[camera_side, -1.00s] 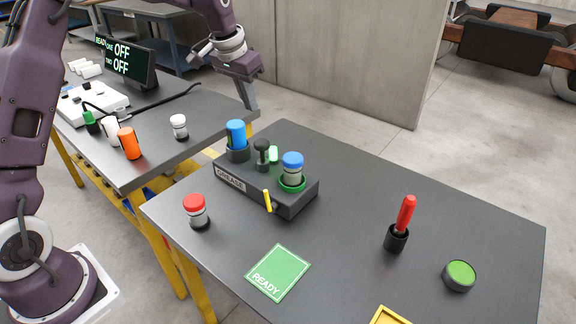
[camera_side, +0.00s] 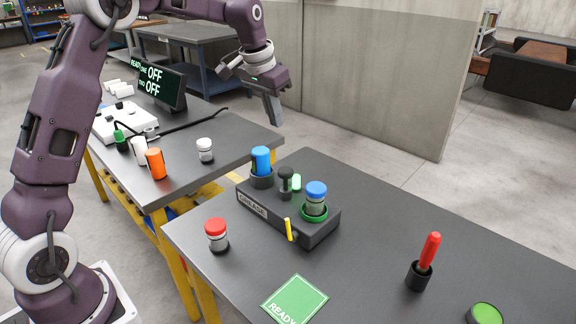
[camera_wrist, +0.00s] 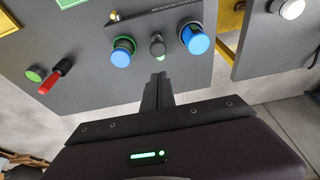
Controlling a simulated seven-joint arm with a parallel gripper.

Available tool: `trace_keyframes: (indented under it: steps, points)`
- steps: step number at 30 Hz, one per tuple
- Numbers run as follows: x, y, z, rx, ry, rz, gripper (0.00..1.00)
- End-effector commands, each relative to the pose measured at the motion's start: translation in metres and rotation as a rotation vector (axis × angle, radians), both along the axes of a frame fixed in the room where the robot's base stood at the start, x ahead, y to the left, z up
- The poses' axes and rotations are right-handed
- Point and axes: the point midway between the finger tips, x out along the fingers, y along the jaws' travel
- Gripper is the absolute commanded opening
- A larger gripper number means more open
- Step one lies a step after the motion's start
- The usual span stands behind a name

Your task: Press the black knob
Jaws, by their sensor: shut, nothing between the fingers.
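The black knob (camera_side: 286,178) stands upright on the dark block labelled GREASE (camera_side: 262,211), between a blue-capped container (camera_side: 261,160) in a dark socket and another blue-capped container (camera_side: 316,194) in a green ring. In the wrist view the knob (camera_wrist: 157,46) shows just beyond my fingertips. My gripper (camera_side: 277,122) is shut and empty, pointing down, above and behind the block, clear of the knob. In the wrist view my shut fingers (camera_wrist: 160,76) point toward the knob, with a visible gap.
A yellow lever (camera_side: 290,229) and a green light (camera_side: 296,181) sit on the block. A red-capped jar (camera_side: 217,236), a red-handled tool (camera_side: 429,252) and a green READY card (camera_side: 296,301) are on the table. The left bench holds a display (camera_side: 161,85) reading OFF.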

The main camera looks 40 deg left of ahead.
Motion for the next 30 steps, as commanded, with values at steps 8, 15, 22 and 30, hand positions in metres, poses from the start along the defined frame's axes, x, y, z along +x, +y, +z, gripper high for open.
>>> trace_keyframes:
  steps: [8,15,22,30]
  points:
    - [0.012,0.000,-0.044,-0.002,0.005,0.000,0.00]
    - [0.027,0.000,-0.094,-0.002,0.004,0.000,0.00]
    - [0.028,0.000,-0.128,0.000,0.003,0.000,0.00]
    - [0.028,0.000,-0.136,0.001,0.001,0.000,0.00]
